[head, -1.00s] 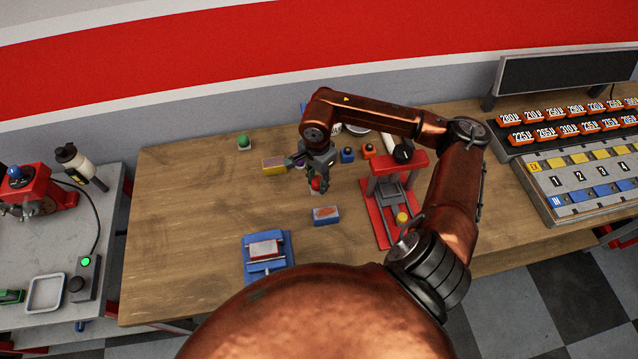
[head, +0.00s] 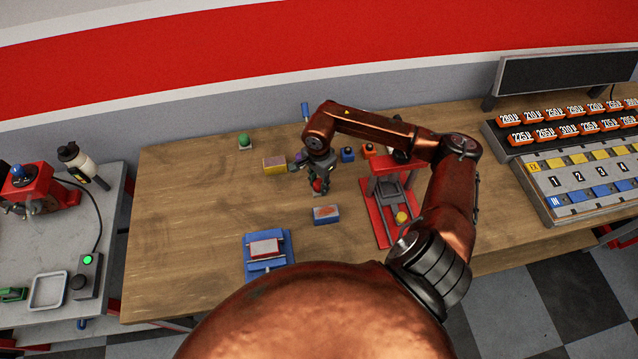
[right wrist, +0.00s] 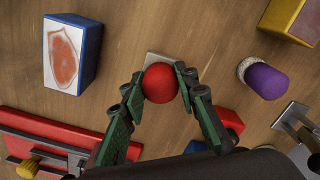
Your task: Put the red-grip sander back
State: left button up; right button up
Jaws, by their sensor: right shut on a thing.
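The red-grip sander (head: 318,186) has a round red knob and stands on the wooden bench, left of the red stand. In the right wrist view its red knob (right wrist: 159,83) is between my fingers, with a corner of a pale flat base showing behind it. My right gripper (head: 317,181) is shut on the knob from above; its green-padded fingers (right wrist: 160,90) touch both sides. Most of the base is hidden, and I cannot tell whether it is clear of the bench. My left gripper is not in view.
A blue block with an orange picture (head: 326,215) lies close in front. A yellow-sided box (head: 274,165) and purple-topped piece (right wrist: 267,80) are nearby. The red stand (head: 382,222) is to the right, a blue fixture (head: 282,258) front left.

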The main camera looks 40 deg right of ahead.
aim_at(319, 182)
jog(key=o, duration=1.1)
jog(key=shift+f, duration=0.1)
notch_tip(319, 182, up, 12)
jog(key=shift+r+b, duration=0.2)
jog(key=shift+b, duration=0.15)
